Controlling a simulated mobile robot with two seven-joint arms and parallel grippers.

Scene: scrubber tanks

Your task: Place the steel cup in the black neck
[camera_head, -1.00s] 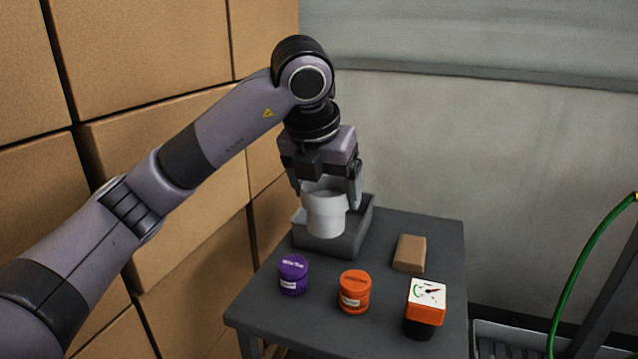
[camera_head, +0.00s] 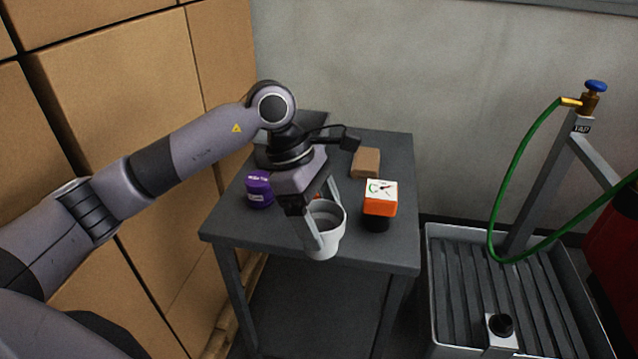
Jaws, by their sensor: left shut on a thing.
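The pale grey steel cup (camera_head: 328,244) is in my left gripper (camera_head: 323,219), which is shut on it, with a finger at each side of its wall. The cup is held near the table's front edge, tilted a little, its open mouth facing up toward the camera. A black round piece (camera_head: 502,325), which looks like the black neck, sits on a small pale block in the slatted tray at the lower right, well to the right of the cup and apart from it. My right gripper is not in view.
On the dark table (camera_head: 390,152) stand a purple jar (camera_head: 258,190), a brown block (camera_head: 366,162) and an orange-topped gauge box (camera_head: 380,204). The slatted tray (camera_head: 453,290) is right of it, with a tap stand (camera_head: 543,195) and green hose (camera_head: 496,210). Cartons (camera_head: 120,95) line the left.

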